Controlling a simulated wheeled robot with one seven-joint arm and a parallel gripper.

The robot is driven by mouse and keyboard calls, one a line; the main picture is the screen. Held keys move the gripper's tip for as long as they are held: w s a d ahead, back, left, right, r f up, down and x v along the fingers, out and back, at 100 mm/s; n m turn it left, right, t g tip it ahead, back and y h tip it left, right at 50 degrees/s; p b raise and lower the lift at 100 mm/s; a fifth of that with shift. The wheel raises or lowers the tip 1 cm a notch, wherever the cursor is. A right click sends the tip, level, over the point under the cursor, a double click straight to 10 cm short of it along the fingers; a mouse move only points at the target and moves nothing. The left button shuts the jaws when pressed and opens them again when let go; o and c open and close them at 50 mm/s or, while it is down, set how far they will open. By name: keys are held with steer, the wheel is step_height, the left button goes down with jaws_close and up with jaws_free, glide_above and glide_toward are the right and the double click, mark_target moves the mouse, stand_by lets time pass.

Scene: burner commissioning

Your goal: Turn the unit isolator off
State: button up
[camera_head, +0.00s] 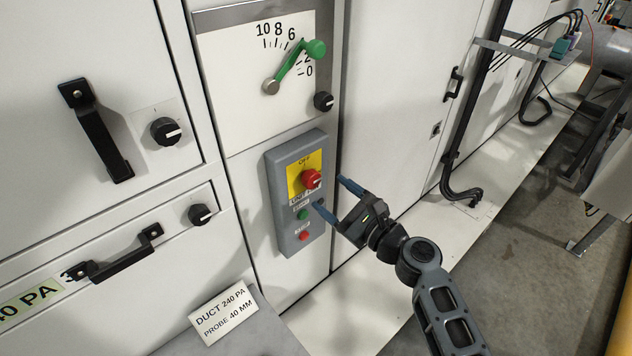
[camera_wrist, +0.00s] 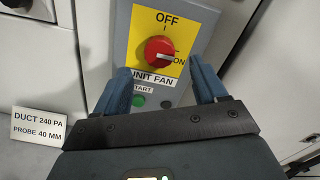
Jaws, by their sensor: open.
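The unit isolator is a red rotary knob (camera_head: 311,179) on a yellow plate (camera_head: 296,170), set in a grey control box marked UNIT FAN (camera_head: 284,220). In the wrist view the red knob (camera_wrist: 159,51) has its white mark pointing right, to ON; OFF is at the top. My gripper (camera_head: 329,195) is open in front of the box, to the right of and slightly below the knob in the head view. In the wrist view its two blue fingers (camera_wrist: 163,88) stand apart on either side, below the knob, and nothing is between them.
A green start button (camera_head: 303,214) and a red button (camera_head: 304,236) sit below the knob. Above the box is a dial with a green lever (camera_head: 293,64) and a black knob (camera_head: 323,101). A label card (camera_head: 223,312) stands lower left.

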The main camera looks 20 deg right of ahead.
mark_target(314, 182)
steer(key=shift+x, duration=3.05)
steer(key=c, duration=1.1)
steer(key=shift+o, duration=0.2)
